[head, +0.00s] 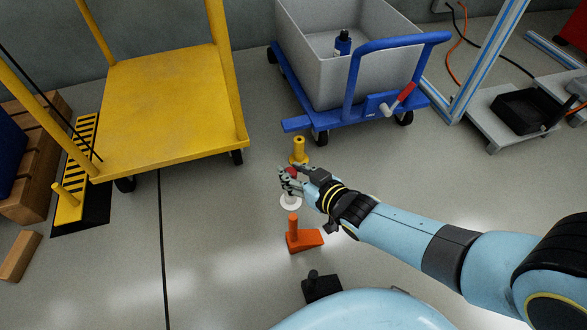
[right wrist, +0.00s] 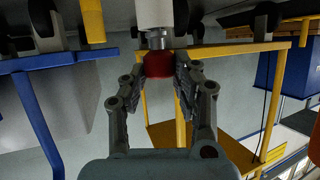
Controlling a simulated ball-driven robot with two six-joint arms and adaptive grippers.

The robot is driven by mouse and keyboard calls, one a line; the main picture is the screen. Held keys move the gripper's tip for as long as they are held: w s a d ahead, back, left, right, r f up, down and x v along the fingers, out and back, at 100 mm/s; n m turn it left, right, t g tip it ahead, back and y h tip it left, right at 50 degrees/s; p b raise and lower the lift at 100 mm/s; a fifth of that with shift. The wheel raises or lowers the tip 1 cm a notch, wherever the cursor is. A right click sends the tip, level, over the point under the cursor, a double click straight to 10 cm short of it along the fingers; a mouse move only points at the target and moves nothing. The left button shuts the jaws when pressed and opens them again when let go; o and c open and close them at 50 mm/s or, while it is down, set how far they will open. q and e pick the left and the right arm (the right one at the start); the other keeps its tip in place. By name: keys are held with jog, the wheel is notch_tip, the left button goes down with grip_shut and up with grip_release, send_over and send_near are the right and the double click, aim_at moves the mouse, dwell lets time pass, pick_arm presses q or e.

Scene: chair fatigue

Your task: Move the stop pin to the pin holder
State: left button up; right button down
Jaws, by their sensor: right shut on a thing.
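My right gripper (head: 290,180) is shut on the red knob of what looks like the stop pin (head: 291,172). In the right wrist view my right gripper's fingers (right wrist: 161,78) close on both sides of the red-headed pin (right wrist: 159,66). A short metal part lies between the knob and a white post (right wrist: 155,12). The white post's round base (head: 290,204) stands on the floor below the gripper. I cannot tell whether the pin sits in the post or just above it. Which stand is the pin holder is unclear. My left gripper is not in view.
A yellow post (head: 299,150) stands just behind, an orange stand (head: 302,238) in front, a black one (head: 320,286) nearer me. A yellow cart (head: 165,95) is left; a grey tub (head: 345,75) on a blue trolley is behind.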

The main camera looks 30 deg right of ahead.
jog(key=shift+f, duration=0.15)
jog(key=c, duration=0.9)
grip_release()
jog(key=v, duration=1.2)
